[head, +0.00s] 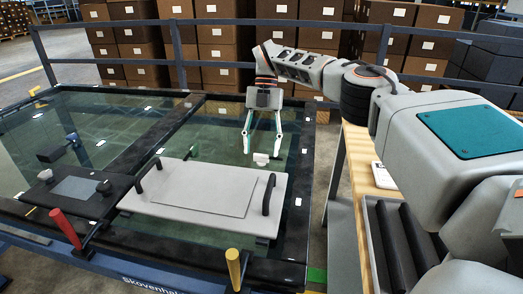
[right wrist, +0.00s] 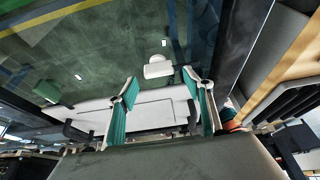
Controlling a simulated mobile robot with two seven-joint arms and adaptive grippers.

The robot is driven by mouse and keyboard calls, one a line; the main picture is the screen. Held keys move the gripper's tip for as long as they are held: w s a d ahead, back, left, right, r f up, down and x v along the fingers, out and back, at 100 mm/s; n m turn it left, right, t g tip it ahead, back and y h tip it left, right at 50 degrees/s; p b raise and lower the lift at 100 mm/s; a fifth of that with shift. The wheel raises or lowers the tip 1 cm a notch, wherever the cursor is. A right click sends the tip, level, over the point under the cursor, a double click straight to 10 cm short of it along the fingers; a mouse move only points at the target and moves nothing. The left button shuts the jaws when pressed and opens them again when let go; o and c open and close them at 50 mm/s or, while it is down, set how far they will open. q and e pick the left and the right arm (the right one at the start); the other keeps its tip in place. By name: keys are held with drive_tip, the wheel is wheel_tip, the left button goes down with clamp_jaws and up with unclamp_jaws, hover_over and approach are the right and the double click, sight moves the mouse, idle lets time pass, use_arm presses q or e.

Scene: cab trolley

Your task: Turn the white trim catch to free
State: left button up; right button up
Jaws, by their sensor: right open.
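The white trim catch (head: 261,159) is a small pale knob at the far edge of the light grey trim panel (head: 150,205). In the right wrist view the catch (right wrist: 158,67) shows as a short white bar just beyond the fingertips. My right gripper (head: 262,152) is open and points down, its two teal-lined fingers spread above the catch. In the right wrist view the open gripper (right wrist: 160,78) has nothing between its fingers, and I see no contact with the catch. Which catch position is marked free cannot be read. My left gripper is not in view.
The panel has a black handle (head: 268,194) at its right end. A red post (head: 66,229) and a yellow post (head: 233,268) stand at the near edge. A wooden bench (head: 357,170) lies to the right. A blue railing and stacked boxes (head: 217,42) are behind.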

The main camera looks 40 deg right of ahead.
wheel_tip(320, 180, up, 8)
drive_tip(key=shift+r, duration=0.2)
idle(0.5)
